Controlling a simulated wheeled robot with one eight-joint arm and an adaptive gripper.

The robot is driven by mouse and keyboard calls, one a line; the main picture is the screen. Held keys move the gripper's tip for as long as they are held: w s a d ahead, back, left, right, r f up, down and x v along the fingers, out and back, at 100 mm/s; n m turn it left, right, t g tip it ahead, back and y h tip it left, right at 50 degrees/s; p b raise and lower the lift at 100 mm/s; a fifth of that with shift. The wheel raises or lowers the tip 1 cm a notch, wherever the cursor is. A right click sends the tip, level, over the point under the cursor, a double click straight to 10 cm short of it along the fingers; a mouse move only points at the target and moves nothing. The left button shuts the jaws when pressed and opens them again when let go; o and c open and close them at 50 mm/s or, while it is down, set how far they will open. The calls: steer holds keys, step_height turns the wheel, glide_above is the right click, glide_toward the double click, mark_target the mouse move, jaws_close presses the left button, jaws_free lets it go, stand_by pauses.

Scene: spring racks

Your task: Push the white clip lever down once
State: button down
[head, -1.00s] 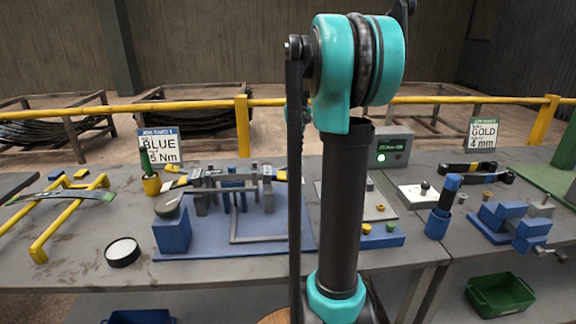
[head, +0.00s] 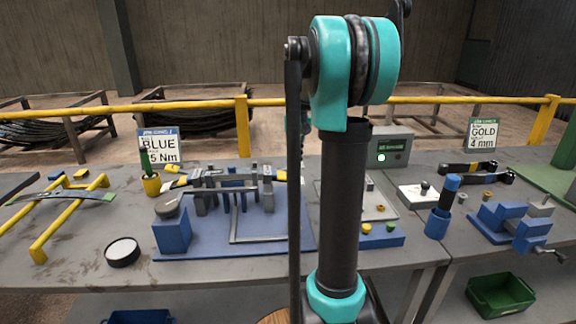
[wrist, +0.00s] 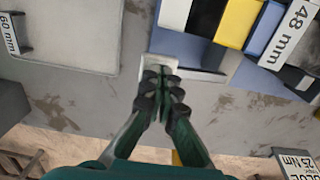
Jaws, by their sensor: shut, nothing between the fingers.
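My gripper (wrist: 162,88) is shut and empty in the wrist view, its dark fingertips together. In the head view my own arm stands in front of this area, so neither the gripper's tips nor a white lever can be made out there.
A blue fixture board (head: 190,245) with grey posts stands left of my arm. A pale plate (wrist: 85,30) lies beside the gripper. A controller box (head: 395,150) with a green light stands behind, right of my arm. A yellow rail (head: 200,104) runs behind the bench.

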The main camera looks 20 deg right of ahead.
steer(key=shift+f, duration=1.4)
step_height(320, 180, up, 10)
steer(key=shift+s, duration=0.1)
stand_by(0.6)
